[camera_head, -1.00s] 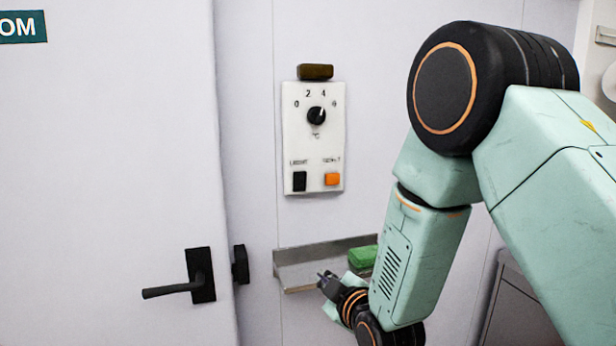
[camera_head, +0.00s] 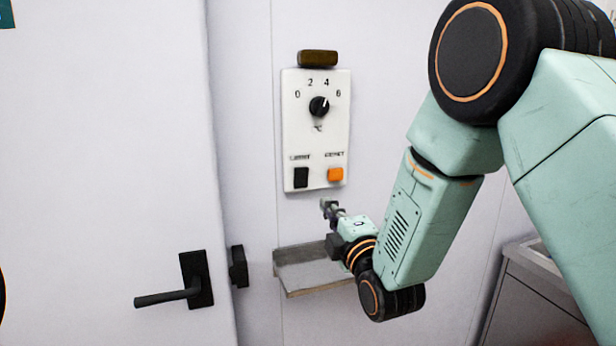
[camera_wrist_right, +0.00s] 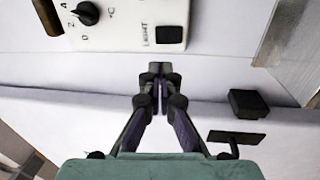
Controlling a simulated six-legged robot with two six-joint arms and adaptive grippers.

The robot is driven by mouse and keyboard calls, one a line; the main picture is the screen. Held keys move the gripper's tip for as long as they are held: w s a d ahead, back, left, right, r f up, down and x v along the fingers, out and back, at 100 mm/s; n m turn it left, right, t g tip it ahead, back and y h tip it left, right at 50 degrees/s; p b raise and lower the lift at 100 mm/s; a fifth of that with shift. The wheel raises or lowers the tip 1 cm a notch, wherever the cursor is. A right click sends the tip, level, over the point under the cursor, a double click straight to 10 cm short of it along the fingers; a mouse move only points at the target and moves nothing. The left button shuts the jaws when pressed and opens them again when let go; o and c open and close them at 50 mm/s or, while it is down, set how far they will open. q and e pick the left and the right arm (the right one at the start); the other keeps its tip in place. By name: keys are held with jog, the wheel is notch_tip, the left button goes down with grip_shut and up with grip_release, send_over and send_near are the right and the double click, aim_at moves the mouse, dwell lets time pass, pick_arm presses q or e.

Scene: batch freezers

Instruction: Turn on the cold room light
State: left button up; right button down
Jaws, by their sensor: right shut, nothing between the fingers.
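A white control panel (camera_head: 316,135) is on the wall, with a black dial at 0 to 6 °C. At its lower left is a black switch (camera_head: 301,177) labelled light; beside it is an orange switch (camera_head: 335,174) labelled reset. My right gripper (camera_head: 325,204) is shut and empty, just below the panel and apart from it. In the right wrist view the shut fingertips (camera_wrist_right: 160,68) point toward the panel's edge, and the black light switch (camera_wrist_right: 169,35) lies just beyond them. My left gripper does not show.
A metal shelf (camera_head: 290,272) juts from the wall below my right gripper. The cold room door (camera_head: 110,120) with a black handle (camera_head: 190,285) is at the left. A small brown block (camera_head: 318,58) sits above the panel. A steel cabinet (camera_head: 535,305) stands at lower right.

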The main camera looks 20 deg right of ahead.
jog(key=p, duration=0.3)
send_near(303, 171)
jog(key=shift+n, duration=0.3)
jog(key=w, duration=0.6)
jog(key=shift+r, duration=0.35)
jog(key=shift+w+a, duration=0.4)
jog(key=shift+w, duration=0.05)
jog(key=shift+s+d, duration=0.1)
jog(key=shift+d, duration=0.15)
